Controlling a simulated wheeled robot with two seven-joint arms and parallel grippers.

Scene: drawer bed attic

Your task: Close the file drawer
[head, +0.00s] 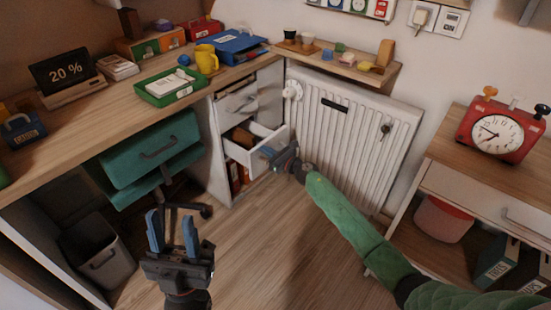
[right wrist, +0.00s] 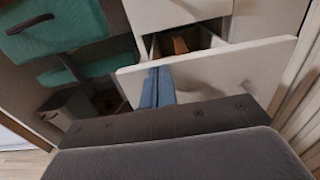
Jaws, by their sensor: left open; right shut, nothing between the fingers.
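The file drawer (head: 268,140) is a white drawer in the cabinet under the desk's right end. It is pulled partly out, and brown contents show inside. It also shows in the right wrist view (right wrist: 235,75), with its front panel facing me. My right gripper (head: 272,152) is shut and empty, with its blue fingers at the drawer's front; I cannot tell whether they touch it. The fingers also show in the right wrist view (right wrist: 158,88). My left gripper (head: 172,230) is open and empty above the floor, away from the drawer.
Another drawer (head: 238,102) sits above the file drawer. A white radiator (head: 345,135) stands close on the right of the cabinet. A teal chair (head: 150,150) and a grey bin (head: 97,252) are at the left. The wooden floor (head: 270,240) in the middle is clear.

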